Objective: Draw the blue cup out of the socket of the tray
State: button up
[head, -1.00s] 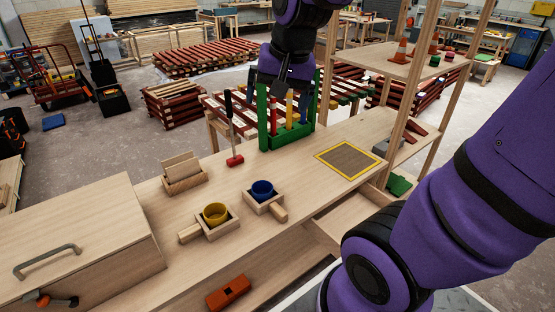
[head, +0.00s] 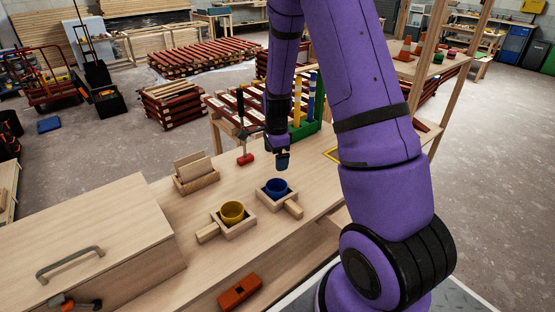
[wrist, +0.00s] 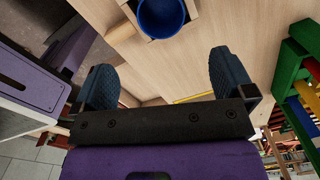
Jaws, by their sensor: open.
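The blue cup (head: 276,187) sits upright in the socket of a small square wooden tray (head: 291,208) with a handle, on the workbench. In the wrist view the blue cup (wrist: 162,16) is at the top edge, partly cut off, with part of its tray beside it. My gripper (head: 282,160) is above and just behind the cup in the head view, apart from it. In the wrist view its two dark fingers (wrist: 160,80) are spread wide with nothing between them.
A yellow cup (head: 232,211) stands in a similar tray to the left. An orange block (head: 239,291) lies lower, in front.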

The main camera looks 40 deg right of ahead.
aim_at(278, 184)
jog(key=shift+m, duration=0.4)
jog(key=f, duration=1.2)
jog(key=shift+d+f, duration=0.35)
jog(key=shift+f, duration=0.05)
jog(key=c, duration=0.9)
jog(key=shift+r, duration=2.55)
jog(key=shift+r, duration=0.15)
jog(key=shift+r, duration=1.4)
